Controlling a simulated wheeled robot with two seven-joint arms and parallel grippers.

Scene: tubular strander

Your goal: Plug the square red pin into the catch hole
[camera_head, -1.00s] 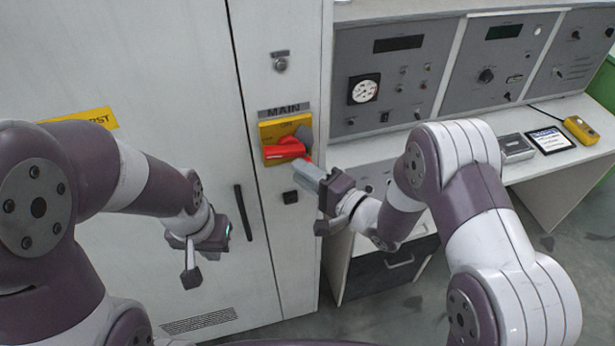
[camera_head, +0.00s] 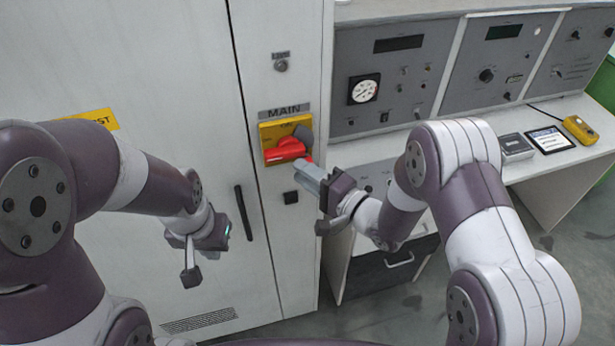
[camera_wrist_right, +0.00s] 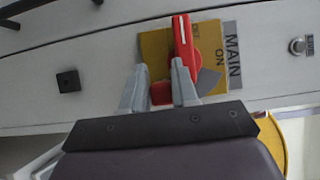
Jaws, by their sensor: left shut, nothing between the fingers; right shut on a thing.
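My right gripper (camera_head: 307,176) is shut on the square red pin at the yellow MAIN switch plate. In the right wrist view, the red pin (camera_wrist_right: 162,93) shows between the fingertips of the right gripper (camera_wrist_right: 160,86), close to the plate. The red switch handle (camera_head: 285,150) sits on the yellow plate (camera_head: 268,133), with a grey sector piece (camera_head: 303,133) beside it. My left gripper (camera_head: 203,263) is shut and empty, low in front of the cabinet door.
The cabinet door has a black handle (camera_head: 243,212). A grey control console (camera_head: 390,75) and desk (camera_head: 560,150) stand at right, with a yellow box (camera_head: 580,130).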

